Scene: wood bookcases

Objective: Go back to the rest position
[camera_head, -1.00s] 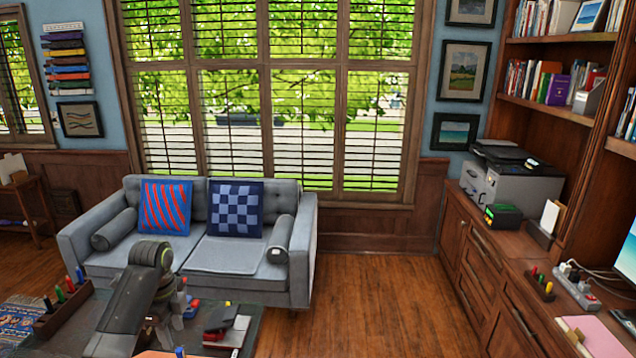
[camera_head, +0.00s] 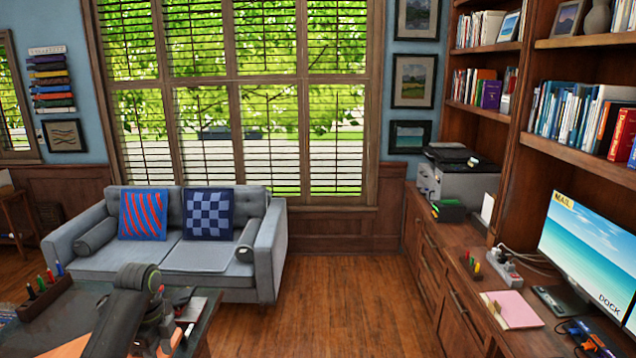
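One of my arms shows at the bottom left in the head view. It is dark and bent, with its elbow raised over the near table (camera_head: 208,302). Orange rings show on its lower part. I can make out no fingertips on it, so its gripper is not seen. My other arm and its gripper are outside the view.
The near table holds a pen rack (camera_head: 42,297) and small items. A grey sofa (camera_head: 262,262) stands behind it under the window. A wooden cabinet (camera_head: 425,270) with a printer (camera_head: 458,178) and monitor (camera_head: 590,255) lines the right. The wood floor (camera_head: 340,300) between is clear.

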